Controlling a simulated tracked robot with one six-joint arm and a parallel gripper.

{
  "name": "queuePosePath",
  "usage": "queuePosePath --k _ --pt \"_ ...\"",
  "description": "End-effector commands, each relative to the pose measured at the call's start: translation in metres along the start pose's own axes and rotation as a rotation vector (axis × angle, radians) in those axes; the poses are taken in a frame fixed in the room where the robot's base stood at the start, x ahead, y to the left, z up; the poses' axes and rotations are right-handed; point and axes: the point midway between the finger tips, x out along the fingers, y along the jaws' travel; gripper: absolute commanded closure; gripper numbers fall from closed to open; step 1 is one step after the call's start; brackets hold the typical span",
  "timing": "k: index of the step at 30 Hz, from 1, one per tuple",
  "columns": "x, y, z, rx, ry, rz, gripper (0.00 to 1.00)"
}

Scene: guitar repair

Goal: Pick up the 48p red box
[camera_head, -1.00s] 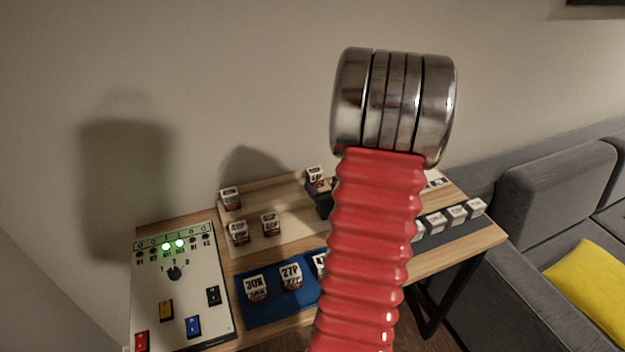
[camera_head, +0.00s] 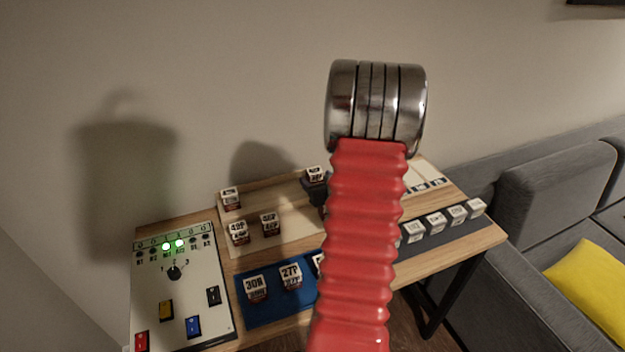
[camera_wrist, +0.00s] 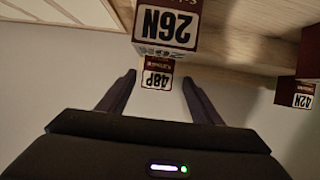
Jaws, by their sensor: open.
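In the wrist view, the 48P box (camera_wrist: 157,75) shows a white label with upside-down lettering and a dark red part. It appears between the fingertips of my open gripper (camera_wrist: 159,79), beyond the larger 26N box (camera_wrist: 168,28), which partly covers it. I cannot tell how far the fingers are from it, and nothing is visibly held. In the head view, the dark gripper (camera_head: 317,190) is partly hidden behind my red arm, close to a small box (camera_head: 315,174) at the back of the table. That box's label is too small to read.
A 42N box (camera_wrist: 302,93) is at the right of the wrist view. In the head view, several boxes stand on the light wooden board, and a 27P box (camera_head: 291,275) is on the blue mat (camera_head: 270,309). A switch panel (camera_head: 184,284) is at left, a grey sofa (camera_head: 560,190) at right.

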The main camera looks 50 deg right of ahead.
Motion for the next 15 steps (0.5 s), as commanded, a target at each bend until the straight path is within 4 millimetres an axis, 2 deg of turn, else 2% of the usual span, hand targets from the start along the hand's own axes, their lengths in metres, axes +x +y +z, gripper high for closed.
queuePosePath --k 9,15 --pt "0.037 0.003 0.003 0.000 -0.001 -0.002 0.41" --pt "0.042 0.003 0.002 0.000 0.000 -0.001 0.41"
